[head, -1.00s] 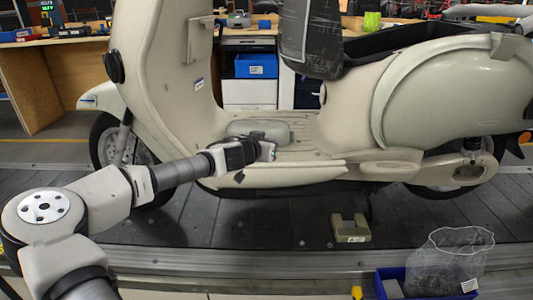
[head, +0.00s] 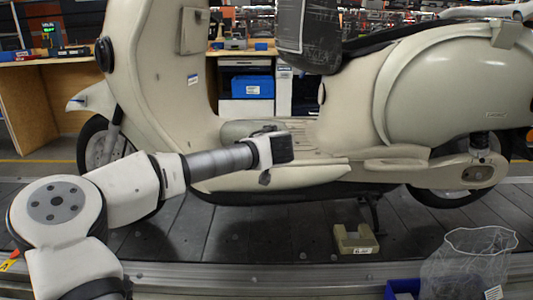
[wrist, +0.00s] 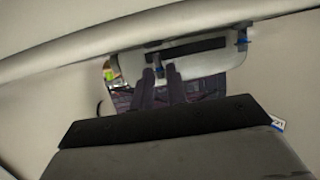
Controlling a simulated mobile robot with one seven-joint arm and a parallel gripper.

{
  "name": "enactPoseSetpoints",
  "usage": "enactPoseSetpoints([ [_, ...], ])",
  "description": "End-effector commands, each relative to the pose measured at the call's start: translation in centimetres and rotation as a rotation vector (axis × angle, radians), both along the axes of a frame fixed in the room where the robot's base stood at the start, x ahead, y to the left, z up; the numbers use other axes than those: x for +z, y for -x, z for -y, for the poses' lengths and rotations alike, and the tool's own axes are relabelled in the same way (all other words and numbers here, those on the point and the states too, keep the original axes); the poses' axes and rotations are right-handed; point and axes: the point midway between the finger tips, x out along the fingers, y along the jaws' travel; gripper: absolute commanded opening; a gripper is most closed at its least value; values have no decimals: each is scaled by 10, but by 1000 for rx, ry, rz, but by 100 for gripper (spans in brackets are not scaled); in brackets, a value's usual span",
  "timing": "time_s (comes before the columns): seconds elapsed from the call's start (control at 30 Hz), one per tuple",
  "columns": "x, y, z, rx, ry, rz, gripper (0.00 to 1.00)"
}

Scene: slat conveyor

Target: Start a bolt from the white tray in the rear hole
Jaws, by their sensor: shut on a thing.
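My gripper (head: 276,150) is at the cream scooter's low footboard (head: 310,135) in the head view; its fingertips are hidden there. In the wrist view my gripper (wrist: 160,80) has its two dark fingers close together, shut on a small, dark bluish bolt (wrist: 158,72) that is barely visible. Beyond the fingertips is a pale panel (wrist: 205,62) with a long dark slot and a small blue part (wrist: 242,40) at its right end. I cannot make out the white tray or the rear hole for certain.
The scooter (head: 450,95) stands on the dark slat conveyor (head: 220,235). A beige block (head: 355,240) lies on the slats below it. A blue bin (head: 403,288) and a clear bag (head: 470,260) are at the front right. A workbench with a blue box (head: 252,87) stands behind.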

Motion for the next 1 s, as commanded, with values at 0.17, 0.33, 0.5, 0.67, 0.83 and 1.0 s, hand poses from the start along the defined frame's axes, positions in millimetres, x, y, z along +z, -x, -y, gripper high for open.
enactPoseSetpoints([
  [0.17, -5, 0, 7, 154, -3, 4, 0],
  [0.33, -2, 0, 10, 335, 0, 3, 0],
  [0.5, 1, 0, 11, 468, 0, 1, 0],
  [0.67, 1, 1, 11, 530, 1, 1, 0],
  [0.83, 0, 1, 11, 546, 0, 0, 0],
  [1.0, 0, 1, 11, 545, 0, 1, 0],
])
